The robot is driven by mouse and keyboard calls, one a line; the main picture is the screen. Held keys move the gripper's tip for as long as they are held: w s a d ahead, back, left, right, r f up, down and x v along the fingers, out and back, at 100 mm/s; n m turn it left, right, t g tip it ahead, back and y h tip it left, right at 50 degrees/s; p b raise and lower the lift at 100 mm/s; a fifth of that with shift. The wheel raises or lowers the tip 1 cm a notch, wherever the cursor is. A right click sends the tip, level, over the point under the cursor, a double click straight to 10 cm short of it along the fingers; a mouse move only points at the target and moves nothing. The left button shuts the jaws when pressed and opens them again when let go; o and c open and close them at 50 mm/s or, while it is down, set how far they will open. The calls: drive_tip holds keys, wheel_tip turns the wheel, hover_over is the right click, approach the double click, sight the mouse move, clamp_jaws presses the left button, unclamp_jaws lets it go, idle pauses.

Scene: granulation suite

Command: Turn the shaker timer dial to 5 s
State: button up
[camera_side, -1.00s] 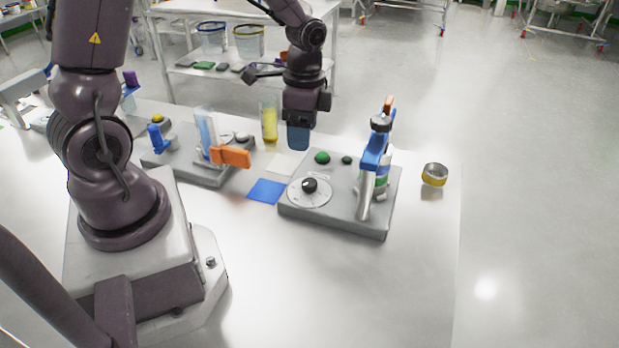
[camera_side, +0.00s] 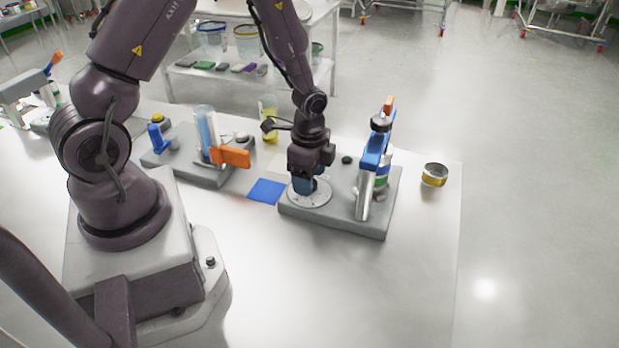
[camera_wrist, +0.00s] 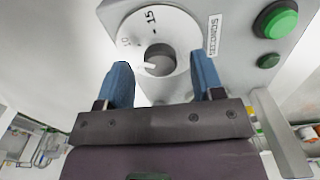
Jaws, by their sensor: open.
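The timer dial plate (camera_wrist: 173,27) is a white disc on the grey shaker base (camera_side: 340,222). Its dark round knob (camera_wrist: 160,60) has a white pointer mark. In the wrist view the number 15 shows at the top of the scale and a partly readable number at its left; I cannot make out a 5. My gripper (camera_wrist: 162,85) is open, with one blue finger on each side of the knob's near side. In the side view my gripper (camera_side: 304,187) is low over the dial plate (camera_side: 312,203) and hides the knob; contact cannot be told.
A green button (camera_wrist: 276,19) and a smaller dark green button (camera_wrist: 269,61) sit beside the dial. A blue clamp stand (camera_side: 373,160) rises from the base's right side. A blue square (camera_side: 266,191) lies left of the base. The bench in front is clear.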

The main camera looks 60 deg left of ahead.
drive_tip(key=shift+f, duration=0.55)
drive_tip(key=c, duration=0.9)
drive_tip(key=shift+n, duration=0.3)
drive_tip(key=n, duration=0.5)
drive_tip(key=shift+r, duration=0.1)
drive_tip(key=n, duration=0.6)
